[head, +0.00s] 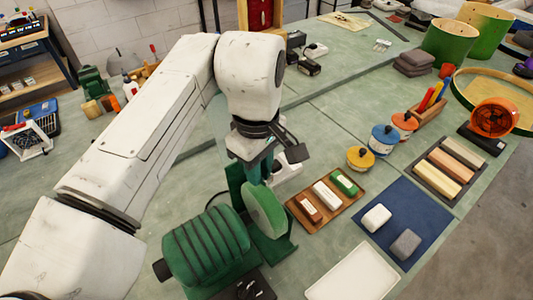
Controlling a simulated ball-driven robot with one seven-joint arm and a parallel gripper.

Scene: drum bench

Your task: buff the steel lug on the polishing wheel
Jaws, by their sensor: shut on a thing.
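The polishing wheel (264,209) is a pale green disc on the right end of a ribbed green motor (205,246), on the bench in front of my arm. My gripper (258,163) points down just above and behind the wheel. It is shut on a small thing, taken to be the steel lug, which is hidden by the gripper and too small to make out. I cannot tell whether the lug touches the wheel.
Right of the wheel is a wooden tray (293,207) with brown, white and green bars. A blue mat (393,215) holds a white and a grey block. An empty white tray (353,275) lies in front. Several lidded pots, including a yellow one (360,158), stand behind.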

